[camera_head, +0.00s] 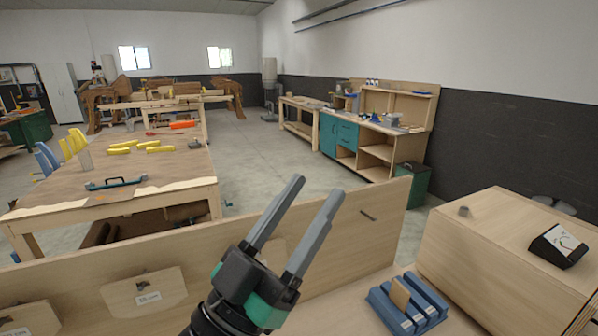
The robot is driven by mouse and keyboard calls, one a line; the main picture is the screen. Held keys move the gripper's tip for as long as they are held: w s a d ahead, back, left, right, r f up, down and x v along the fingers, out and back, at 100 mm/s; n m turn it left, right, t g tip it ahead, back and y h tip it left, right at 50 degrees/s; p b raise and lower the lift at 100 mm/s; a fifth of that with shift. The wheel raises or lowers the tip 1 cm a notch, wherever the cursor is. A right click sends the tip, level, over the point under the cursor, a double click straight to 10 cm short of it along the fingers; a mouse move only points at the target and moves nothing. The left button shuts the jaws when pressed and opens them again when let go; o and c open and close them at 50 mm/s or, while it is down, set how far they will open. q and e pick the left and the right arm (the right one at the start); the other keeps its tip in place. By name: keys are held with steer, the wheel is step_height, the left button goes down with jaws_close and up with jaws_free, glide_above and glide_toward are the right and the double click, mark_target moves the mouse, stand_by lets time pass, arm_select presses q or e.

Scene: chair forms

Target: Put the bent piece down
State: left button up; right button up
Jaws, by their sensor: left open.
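My left gripper (316,188) is open, with its two grey fingers raised and apart. Nothing shows between the fingers. A small light wood piece (400,295) stands in a slot of the blue holder (428,302), to the right of the gripper and apart from it. I cannot tell whether this is the bent piece; its shape is too small to judge. My right gripper is not in view.
An upright wooden panel (372,232) stands behind my left gripper. A wooden box (510,240) with a black display device (558,246) is at the right. A workbench (150,178) with yellow pieces is at the left. Open floor lies beyond.

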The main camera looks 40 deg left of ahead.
arm_select(q)
steer(key=s+d+r+t+h, duration=0.2)
steer(key=s+r, duration=0.2)
steer(key=r, duration=0.5)
steer(key=shift+s+d+m, duration=0.2)
steer(key=shift+d+m, duration=0.2)
steer(key=shift+r, duration=0.1)
steer(key=shift+c, duration=0.7)
